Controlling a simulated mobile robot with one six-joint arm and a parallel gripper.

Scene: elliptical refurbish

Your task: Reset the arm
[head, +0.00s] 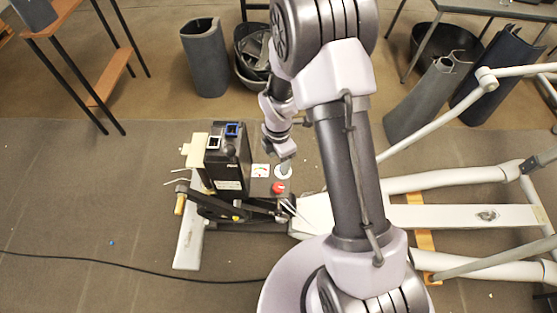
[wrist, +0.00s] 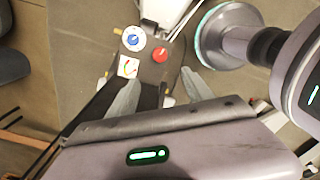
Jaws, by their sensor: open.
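My arm rises from the bottom of the head view, bends at the top and reaches down behind itself to the machine. My gripper (wrist: 160,80) shows in the wrist view with its two grey fingers apart and nothing between them. It points at a dark control panel (wrist: 150,72). The panel bears a red knob (wrist: 160,55), a blue dial (wrist: 132,38) on a white disc and a small gauge (wrist: 128,67). In the head view the red knob (head: 278,187) and gauge (head: 261,170) sit below my wrist. I cannot tell whether a fingertip touches the panel.
A black box (head: 228,165) with blue-framed and white-framed switches stands left of the panel. White machine rails (head: 460,215) extend right. A black cable (head: 110,263) crosses open floor at the left.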

